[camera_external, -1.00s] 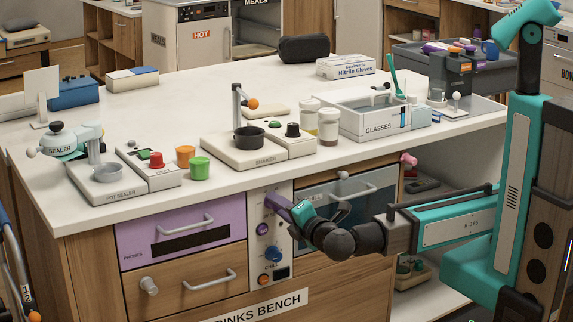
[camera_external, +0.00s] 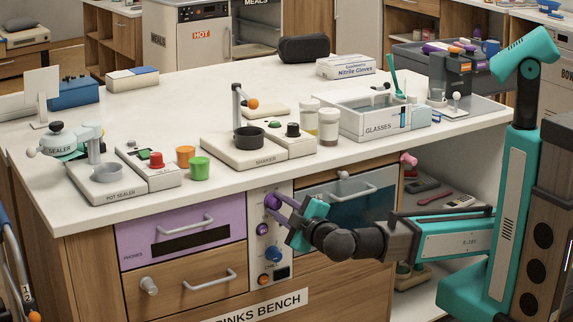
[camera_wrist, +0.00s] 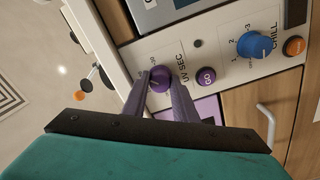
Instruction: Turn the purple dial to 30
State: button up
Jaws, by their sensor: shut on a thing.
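The purple dial (camera_wrist: 160,80) is on a cream control panel, beside the letters "UV SEC". In the external view the dial (camera_external: 271,202) is near the top of the panel on the bench front. My gripper (camera_wrist: 160,84) is shut on the dial, one purple finger on each side of it. In the external view my gripper (camera_external: 275,206) reaches the dial from the right. The fingers cover part of the scale around the dial, and I cannot read its setting.
A purple GO button (camera_wrist: 206,76), a blue CHILL dial (camera_wrist: 255,44) and an orange button (camera_wrist: 294,46) share the panel. A purple drawer (camera_external: 180,235) with a handle is to the left. A glass-fronted door with a handle (camera_external: 352,190) is close to the right.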

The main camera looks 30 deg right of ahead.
jog(key=m+b, duration=0.1)
jog(key=m, duration=0.1)
jog(key=m+b, duration=0.1)
jog(key=b, duration=0.1)
jog(key=m+b, duration=0.2)
jog(key=shift+f+m, duration=0.3)
jog(key=shift+r+m+b, duration=0.15)
jog(key=shift+m+b, duration=1.15)
jog(key=shift+m, duration=0.3)
jog(key=shift+r, duration=0.1)
jog(key=o, duration=1)
jog(key=shift+o, duration=0.2)
jog(key=shift+s, duration=0.1)
jog(key=s+p, duration=0.4)
jog(key=s, duration=0.9)
jog(key=shift+s, duration=0.35)
